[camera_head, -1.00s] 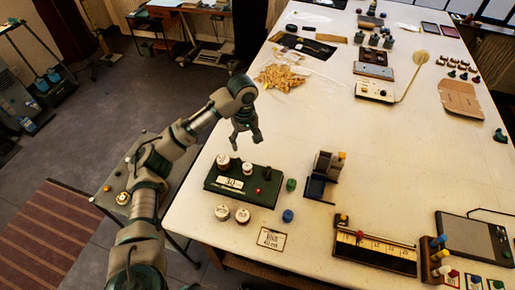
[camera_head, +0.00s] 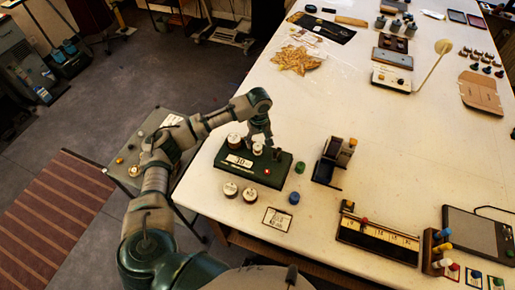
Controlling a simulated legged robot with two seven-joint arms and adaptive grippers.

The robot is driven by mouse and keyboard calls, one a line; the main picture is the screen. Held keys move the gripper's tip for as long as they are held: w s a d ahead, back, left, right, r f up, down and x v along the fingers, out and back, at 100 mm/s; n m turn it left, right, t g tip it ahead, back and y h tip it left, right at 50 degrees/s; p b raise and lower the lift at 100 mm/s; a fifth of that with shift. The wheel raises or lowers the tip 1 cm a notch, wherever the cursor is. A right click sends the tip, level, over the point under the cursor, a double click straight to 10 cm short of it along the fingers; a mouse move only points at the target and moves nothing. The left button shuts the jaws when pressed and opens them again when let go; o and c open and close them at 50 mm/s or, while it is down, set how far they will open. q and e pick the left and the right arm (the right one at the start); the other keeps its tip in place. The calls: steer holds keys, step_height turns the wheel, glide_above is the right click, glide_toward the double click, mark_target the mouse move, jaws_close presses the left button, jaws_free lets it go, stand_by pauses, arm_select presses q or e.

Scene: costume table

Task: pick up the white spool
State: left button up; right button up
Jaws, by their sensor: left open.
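Several pale, white-topped spools show. One spool (camera_head: 234,140) stands at the left end of a green base (camera_head: 222,160) with a number label. Another spool (camera_head: 257,150) stands on the base close to my left gripper. Two more, a left one (camera_head: 230,189) and a right one (camera_head: 249,195), stand on the table in front of the base. My left gripper (camera_head: 262,141) is open and points down over the back of the base, beside or just behind the second spool. I cannot tell whether it touches that spool. My right gripper is not in view.
A green spool (camera_head: 300,167) and a blue spool (camera_head: 294,198) stand right of the base, near a printed card (camera_head: 277,219). A dark stand (camera_head: 332,162) is farther right. The white table (camera_head: 380,150) has clear room in its middle.

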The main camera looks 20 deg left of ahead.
mark_target(257, 146)
arm_select(q)
steer(key=f, duration=0.4)
steer(key=shift+a+f, duration=0.2)
steer(key=c, duration=1)
steer(key=shift+r, duration=0.1)
